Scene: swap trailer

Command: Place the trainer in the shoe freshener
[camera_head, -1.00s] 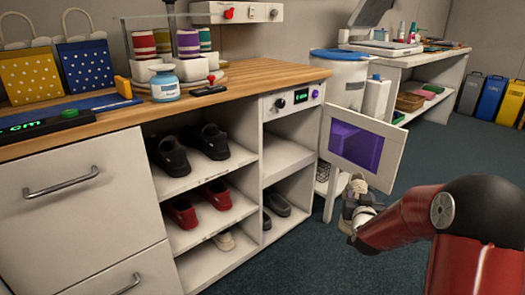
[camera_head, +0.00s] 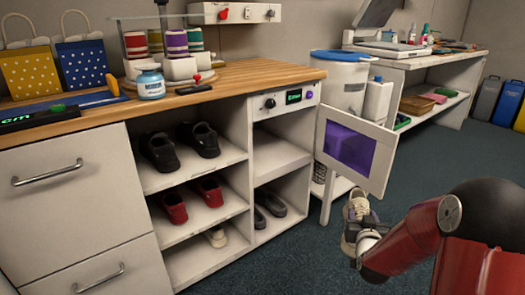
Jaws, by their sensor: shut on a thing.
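The trainer (camera_head: 351,210), cream and grey, hangs in my gripper (camera_head: 362,236) at the right, below and in front of the open door. My gripper is shut on it; the finger contact is partly hidden by the wrist. The shoe freshener (camera_head: 283,158) is the open compartment under the small control panel (camera_head: 293,98). Its door (camera_head: 354,152), white with a purple window, stands swung open to the right. The compartment looks empty, with a bare floor. The trainer is outside it, to the right and lower.
Grey slippers (camera_head: 270,204) lie in the cubby below. Floor in front is clear.

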